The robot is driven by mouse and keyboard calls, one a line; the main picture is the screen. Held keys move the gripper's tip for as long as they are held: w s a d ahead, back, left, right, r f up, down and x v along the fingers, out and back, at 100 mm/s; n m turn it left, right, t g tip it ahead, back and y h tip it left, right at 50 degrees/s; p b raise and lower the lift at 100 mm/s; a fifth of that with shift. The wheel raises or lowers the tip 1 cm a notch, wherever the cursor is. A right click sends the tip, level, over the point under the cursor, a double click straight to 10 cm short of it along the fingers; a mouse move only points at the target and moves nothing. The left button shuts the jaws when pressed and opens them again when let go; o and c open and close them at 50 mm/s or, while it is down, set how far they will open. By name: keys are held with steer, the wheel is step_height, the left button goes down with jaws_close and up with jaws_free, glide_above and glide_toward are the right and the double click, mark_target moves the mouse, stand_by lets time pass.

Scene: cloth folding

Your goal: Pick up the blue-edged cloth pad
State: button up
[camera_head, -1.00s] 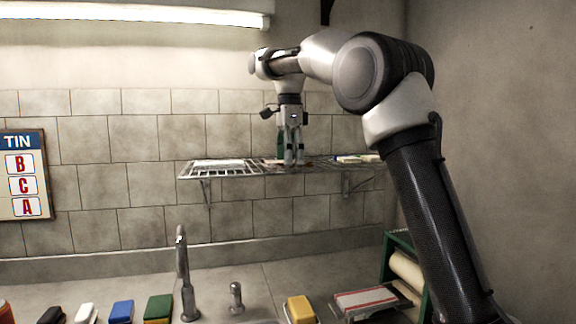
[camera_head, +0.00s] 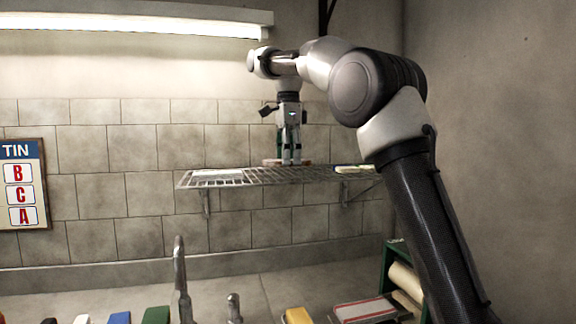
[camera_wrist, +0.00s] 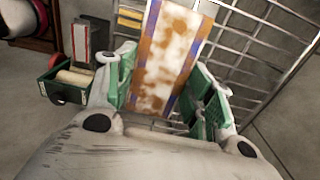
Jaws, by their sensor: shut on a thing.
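The blue-edged cloth pad (camera_wrist: 168,58) is a long whitish pad with brown stains and blue strips along its long sides. In the wrist view it lies between the green finger pads of my gripper (camera_wrist: 163,85), which is shut on it. In the head view my gripper (camera_head: 291,160) points down at the wire shelf (camera_head: 240,178), with a thin reddish-brown edge of the pad showing beside the fingertips. I cannot tell whether the pad still touches the shelf.
Below are a tap (camera_head: 180,275), several coloured blocks along the counter, a red-and-white tray (camera_head: 365,309) and a green crate (camera_head: 392,262). The tiled wall is close behind the shelf.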

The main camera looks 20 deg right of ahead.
step_height(320, 180, up, 4)
steer(key=s, duration=1.9)
steer(key=shift+s, duration=0.3)
stand_by(1.3)
